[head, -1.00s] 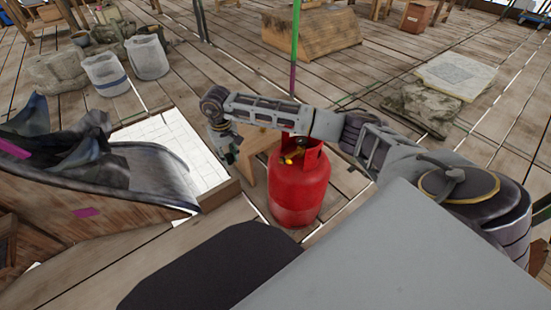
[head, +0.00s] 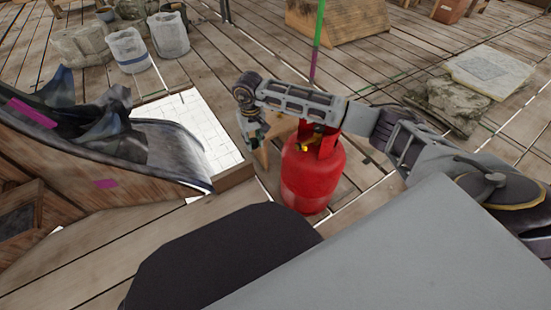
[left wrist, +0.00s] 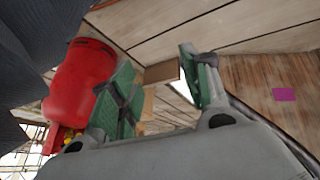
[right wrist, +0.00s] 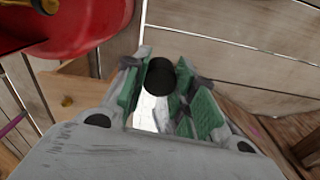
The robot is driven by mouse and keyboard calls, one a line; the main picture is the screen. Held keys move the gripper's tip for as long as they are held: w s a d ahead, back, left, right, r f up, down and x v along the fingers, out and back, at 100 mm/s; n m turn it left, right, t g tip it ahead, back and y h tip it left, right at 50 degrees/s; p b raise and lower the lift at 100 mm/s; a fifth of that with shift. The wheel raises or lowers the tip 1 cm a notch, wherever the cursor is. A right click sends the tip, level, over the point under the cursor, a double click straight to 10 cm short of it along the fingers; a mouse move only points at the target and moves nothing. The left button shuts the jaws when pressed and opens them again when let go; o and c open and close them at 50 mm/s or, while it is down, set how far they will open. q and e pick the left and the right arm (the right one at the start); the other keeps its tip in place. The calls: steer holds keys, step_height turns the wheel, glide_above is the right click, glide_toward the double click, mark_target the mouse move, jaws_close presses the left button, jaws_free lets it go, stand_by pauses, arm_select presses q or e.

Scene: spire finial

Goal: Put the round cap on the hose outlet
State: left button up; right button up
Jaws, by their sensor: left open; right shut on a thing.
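My right gripper (head: 253,130) hangs beside a red gas cylinder (head: 312,178), to its left in the head view. It is shut on a small black round cap (right wrist: 159,77), which shows between the green finger pads (right wrist: 165,100) in the right wrist view. Yellow brass valve parts (head: 305,149) show under the cylinder's red collar; the hose outlet itself is too small to make out. The cylinder also shows in the left wrist view (left wrist: 80,82), left of my left gripper (left wrist: 158,82). That gripper is open and empty. It does not show in the head view.
A small wooden stool (head: 279,128) stands behind the right gripper, close to the cylinder. A wooden structure with dark cloth (head: 165,150) is at the left. Pale buckets (head: 128,50) and a stone slab (head: 487,70) are farther off.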

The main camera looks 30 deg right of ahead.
steer(key=s+d+f+m+t+h+p, duration=0.1)
steer(key=s+d+f+m+h, duration=0.1)
steer(key=s+f+m+h, duration=0.45)
steer(key=s+d+f+m+t+h+p, duration=0.1)
steer(key=s+d+f+m+h, duration=0.15)
steer(key=f+m+h, duration=0.6)
arm_select(q)
step_height(320, 180, up, 8)
steer(key=a+g+y+p, duration=0.1)
steer(key=a, duration=0.1)
steer(key=shift+s+m+p, duration=0.3)
steer(key=shift+s, duration=0.05)
arm_select(e)
steer(key=w+d+r+h, duration=0.2)
steer(key=w+r+h, duration=0.1)
steer(key=w+r, duration=0.2)
steer(key=shift+g, duration=0.3)
